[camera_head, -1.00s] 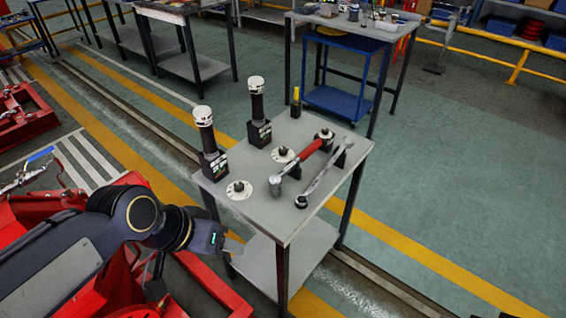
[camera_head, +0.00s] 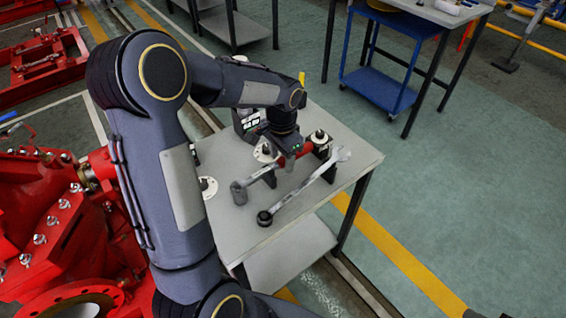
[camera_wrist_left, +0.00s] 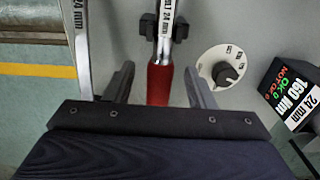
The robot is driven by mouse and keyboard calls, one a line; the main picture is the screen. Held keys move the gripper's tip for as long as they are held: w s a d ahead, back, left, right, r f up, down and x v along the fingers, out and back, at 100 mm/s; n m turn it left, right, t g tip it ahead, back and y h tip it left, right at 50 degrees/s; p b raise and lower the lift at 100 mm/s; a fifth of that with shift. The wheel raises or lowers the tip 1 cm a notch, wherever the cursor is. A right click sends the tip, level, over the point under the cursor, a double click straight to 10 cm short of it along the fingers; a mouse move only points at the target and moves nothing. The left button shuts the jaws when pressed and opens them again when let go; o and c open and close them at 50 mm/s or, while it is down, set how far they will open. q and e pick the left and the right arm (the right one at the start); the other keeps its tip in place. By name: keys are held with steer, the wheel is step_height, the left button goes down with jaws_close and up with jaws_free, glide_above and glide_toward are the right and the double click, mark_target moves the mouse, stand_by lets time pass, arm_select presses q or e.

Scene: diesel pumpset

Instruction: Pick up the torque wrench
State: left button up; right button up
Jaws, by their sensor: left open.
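The torque wrench has a red grip (camera_head: 308,150) and a silver shaft and head (camera_head: 239,191). It lies raised on black holders on the grey table (camera_head: 345,185). My left gripper (camera_head: 287,160) is over the red grip, which it partly hides in the head view. In the left wrist view, the open fingers (camera_wrist_left: 158,70) stand on either side of the red grip (camera_wrist_left: 159,86), with gaps visible. The silver shaft (camera_wrist_left: 165,28) runs ahead through a black holder (camera_wrist_left: 148,27). My right gripper is not in view.
A plain silver wrench (camera_head: 300,188) lies beside the torque wrench, close to one finger in the wrist view (camera_wrist_left: 78,45). A white round piece with a black knob (camera_wrist_left: 222,68) and a black labelled box (camera_wrist_left: 292,92) are on the other side. Red machinery (camera_head: 60,225) stands left.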

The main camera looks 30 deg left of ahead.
mark_target(283, 166)
arm_select(q)
steer(key=f, duration=0.4)
steer(key=shift+w+d+f, duration=0.1)
steer(key=shift+w+f, duration=0.05)
steer(key=shift+w, duration=0.1)
steer(key=shift+c, duration=0.4)
jaws_close()
